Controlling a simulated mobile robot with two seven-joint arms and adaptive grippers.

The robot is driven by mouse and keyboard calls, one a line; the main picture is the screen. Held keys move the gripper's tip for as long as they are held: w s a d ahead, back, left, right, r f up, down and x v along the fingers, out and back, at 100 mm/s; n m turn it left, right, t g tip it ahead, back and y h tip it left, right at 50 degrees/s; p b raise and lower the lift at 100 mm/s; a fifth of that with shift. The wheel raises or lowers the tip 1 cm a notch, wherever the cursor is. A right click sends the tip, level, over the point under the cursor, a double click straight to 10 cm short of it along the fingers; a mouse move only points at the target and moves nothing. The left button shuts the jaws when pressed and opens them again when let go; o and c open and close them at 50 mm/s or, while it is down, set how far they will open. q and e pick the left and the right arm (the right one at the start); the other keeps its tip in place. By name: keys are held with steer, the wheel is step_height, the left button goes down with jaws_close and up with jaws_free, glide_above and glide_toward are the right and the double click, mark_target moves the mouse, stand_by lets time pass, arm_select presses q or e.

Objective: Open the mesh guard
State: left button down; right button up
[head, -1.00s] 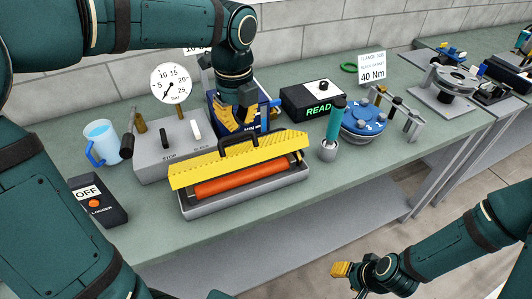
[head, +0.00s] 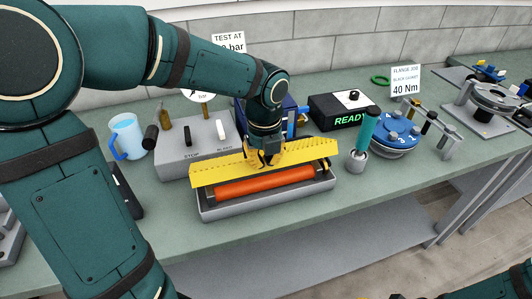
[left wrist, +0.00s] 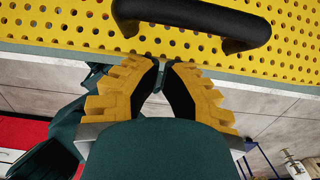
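The mesh guard (head: 215,169) is a yellow perforated panel on a grey housing (head: 225,211). An orange roller (head: 265,183) shows below the guard's front edge. In the head view the left wrist hides the guard's middle and the handle. Only a sliver of my right gripper (head: 362,296) shows at the bottom edge.
A grey control box (head: 175,156) with levers and a blue mug (head: 127,137) stand to the left. A black READY box (head: 340,110), a teal-handled tool (head: 367,128) and a blue flange (head: 398,132) stand to the right. Bench space in front of the housing is clear.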

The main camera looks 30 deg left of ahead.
arm_select(q)
steer(key=shift+w+a+r, duration=0.65)
steer(key=shift+w+a, duration=0.15)
steer(key=shift+a, duration=0.2)
arm_select(e)
steer(key=shift+r, duration=0.2)
